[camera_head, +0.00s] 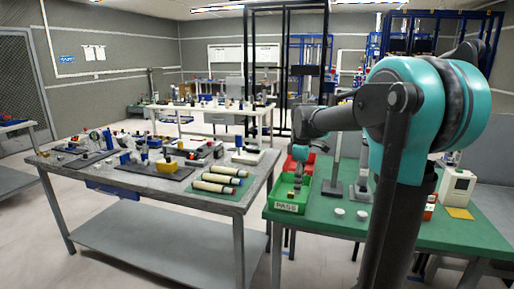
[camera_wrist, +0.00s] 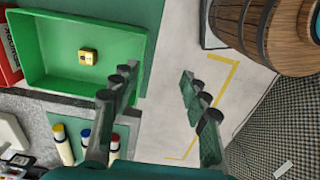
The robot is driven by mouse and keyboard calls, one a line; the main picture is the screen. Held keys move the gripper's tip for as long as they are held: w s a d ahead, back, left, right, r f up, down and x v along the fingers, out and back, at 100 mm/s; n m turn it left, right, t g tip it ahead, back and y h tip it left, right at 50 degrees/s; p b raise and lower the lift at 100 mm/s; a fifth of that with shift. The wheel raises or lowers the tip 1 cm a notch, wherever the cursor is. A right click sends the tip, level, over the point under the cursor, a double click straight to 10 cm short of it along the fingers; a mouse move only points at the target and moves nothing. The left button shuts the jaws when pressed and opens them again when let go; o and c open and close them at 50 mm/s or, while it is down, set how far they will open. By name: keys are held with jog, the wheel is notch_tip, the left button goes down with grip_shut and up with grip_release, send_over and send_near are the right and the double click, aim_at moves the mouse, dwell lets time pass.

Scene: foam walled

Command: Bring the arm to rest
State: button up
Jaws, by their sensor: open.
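My arm (camera_head: 425,110) is teal and dark grey and reaches left over the right-hand green table. My gripper (camera_head: 297,172) hangs down at the green PASS bin (camera_head: 290,208). In the wrist view my gripper (camera_wrist: 158,80) is open, with nothing between its fingers. The green bin (camera_wrist: 38,45) lies to the left of the fingers in that view, and a small yellow block (camera_wrist: 88,56) sits on its floor, apart from the fingers.
A red bin (camera_head: 309,160) stands behind the green one. Two white round pieces (camera_head: 339,212) lie on the green table (camera_head: 400,232). A grey workbench (camera_head: 225,205) with several cylinders stands left. The wrist view shows a wooden barrel (camera_wrist: 262,35) beside yellow floor tape (camera_wrist: 222,100).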

jog(key=s+d+f+m+t, duration=0.2)
jog(key=s+f+m, duration=0.5)
jog(key=s+f, duration=0.2)
jog(key=s+d+f+m+t, duration=0.2)
jog(key=s+f+m, duration=0.4)
jog(key=s+f, duration=0.3)
jog(key=s, duration=0.3)
jog(key=shift+f+m, duration=0.2)
jog(key=shift+m, duration=0.2)
